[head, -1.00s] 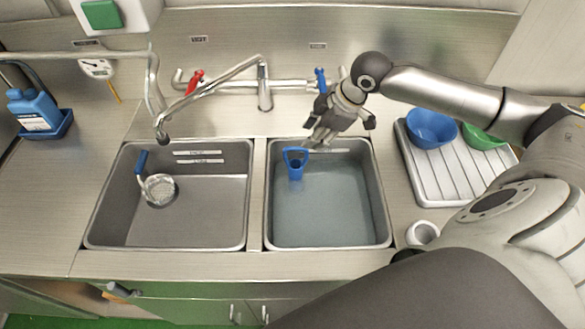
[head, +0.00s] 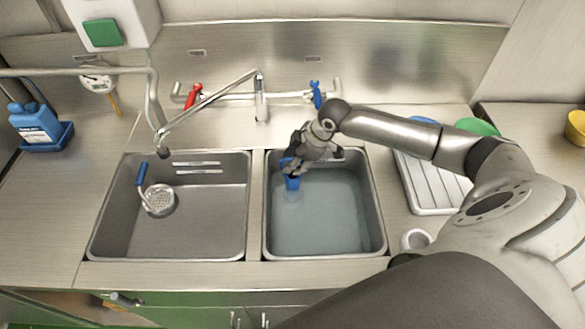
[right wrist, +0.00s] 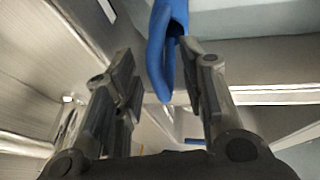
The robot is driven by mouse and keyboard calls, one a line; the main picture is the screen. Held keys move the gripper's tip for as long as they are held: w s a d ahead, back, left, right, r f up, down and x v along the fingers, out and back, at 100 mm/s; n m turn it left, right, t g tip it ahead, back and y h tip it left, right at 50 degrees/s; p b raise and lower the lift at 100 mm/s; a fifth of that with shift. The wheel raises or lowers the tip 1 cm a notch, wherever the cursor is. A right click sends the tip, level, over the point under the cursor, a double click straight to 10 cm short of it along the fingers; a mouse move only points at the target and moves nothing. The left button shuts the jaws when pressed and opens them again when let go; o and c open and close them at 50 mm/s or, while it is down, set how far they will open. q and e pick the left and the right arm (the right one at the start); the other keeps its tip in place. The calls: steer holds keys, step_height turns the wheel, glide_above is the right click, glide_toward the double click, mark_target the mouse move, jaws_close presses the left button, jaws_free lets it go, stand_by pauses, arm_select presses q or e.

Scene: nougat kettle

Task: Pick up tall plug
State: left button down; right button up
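The tall plug (head: 292,184) is blue with a loop handle and stands in the water of the right sink, near its back left corner. My right gripper (head: 291,166) is at the top of the plug and hides most of its handle in the head view. In the right wrist view the blue handle (right wrist: 163,50) reaches down between the two fingers of my right gripper (right wrist: 163,78). The fingers are apart, with a clear gap on the left of the handle; the right finger is close to it. My left gripper is not in view.
The right sink (head: 378,215) holds water. The left sink (head: 225,225) holds a strainer (head: 160,200) with a blue handle. The faucet (head: 215,103) stands behind both. A white drainboard (head: 425,190) and a white cup (head: 415,239) are at the right.

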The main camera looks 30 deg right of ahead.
jaws_close()
steer(key=shift+r, duration=0.15)
stand_by(0.4)
